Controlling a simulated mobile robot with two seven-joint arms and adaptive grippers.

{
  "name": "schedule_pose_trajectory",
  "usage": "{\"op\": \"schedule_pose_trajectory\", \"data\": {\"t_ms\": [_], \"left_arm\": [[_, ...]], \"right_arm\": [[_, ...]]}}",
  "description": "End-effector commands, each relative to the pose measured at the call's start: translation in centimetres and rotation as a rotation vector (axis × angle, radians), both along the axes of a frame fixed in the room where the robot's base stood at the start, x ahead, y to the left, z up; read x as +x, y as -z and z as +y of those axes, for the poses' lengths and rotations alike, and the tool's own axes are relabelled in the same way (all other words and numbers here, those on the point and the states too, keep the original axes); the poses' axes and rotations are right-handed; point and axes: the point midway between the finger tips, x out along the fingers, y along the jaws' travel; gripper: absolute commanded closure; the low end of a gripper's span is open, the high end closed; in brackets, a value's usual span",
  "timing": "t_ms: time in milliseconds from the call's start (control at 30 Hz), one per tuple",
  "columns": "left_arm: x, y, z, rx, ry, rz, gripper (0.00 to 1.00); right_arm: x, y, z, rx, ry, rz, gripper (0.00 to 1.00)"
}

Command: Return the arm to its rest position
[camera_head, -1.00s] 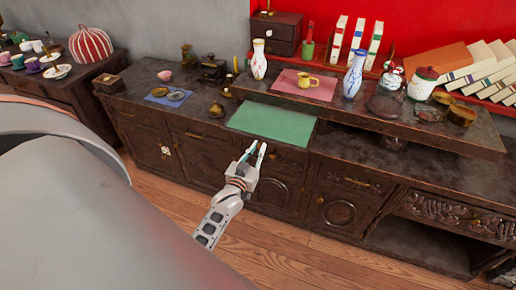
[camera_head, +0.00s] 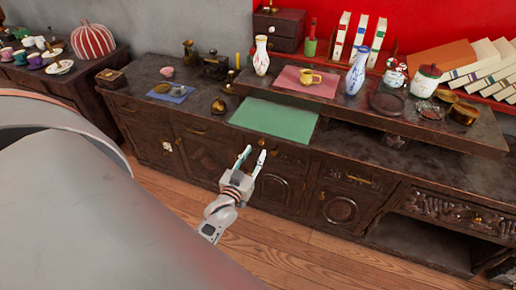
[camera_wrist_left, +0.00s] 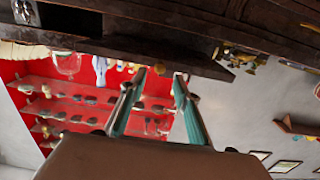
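My left gripper (camera_head: 252,156) is in front of the dark wooden cabinet, below the counter's front edge and the green mat (camera_head: 274,119). Its two fingers are spread apart with nothing between them. In the left wrist view, the left gripper (camera_wrist_left: 161,78) also shows its two fingers apart and empty, with the cabinet edge (camera_wrist_left: 150,50) beyond them. My right gripper is in neither current view.
A striped red pot (camera_head: 92,41) stands at left. The wooden floor (camera_head: 285,254) in front is clear.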

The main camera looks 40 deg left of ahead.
Motion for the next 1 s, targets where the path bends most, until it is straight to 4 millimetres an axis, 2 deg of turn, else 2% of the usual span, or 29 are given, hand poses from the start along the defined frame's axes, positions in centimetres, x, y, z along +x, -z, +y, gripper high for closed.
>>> {"op": "schedule_pose_trajectory", "data": {"t_ms": [100, 233, 833, 933, 1000], "left_arm": [[-1.4, 0.0, -0.4, 0.0, 0.001, 0.0, 0.69], [-2.1, 0.0, -0.5, -0.001, 0.001, 0.0, 0.69], [-2.4, 0.1, -0.8, 0.004, 0.009, 0.011, 0.69], [-3.5, 1.0, -2.3, 0.03, 0.055, 0.073, 0.69], [-5.3, 2.3, -4.7, 0.057, 0.118, 0.154, 0.69]], "right_arm": [[0.0, 0.0, 0.0, 0.0, 0.0, -0.001, 1.0], [0.0, 0.0, 0.0, 0.0, 0.0, -0.001, 1.0], [0.0, -0.1, 0.1, 0.003, 0.0, -0.001, 1.0], [0.0, -0.1, 0.1, 0.003, 0.0, -0.002, 1.0], [0.1, -0.1, 0.1, 0.003, 0.0, -0.002, 1.0]]}}
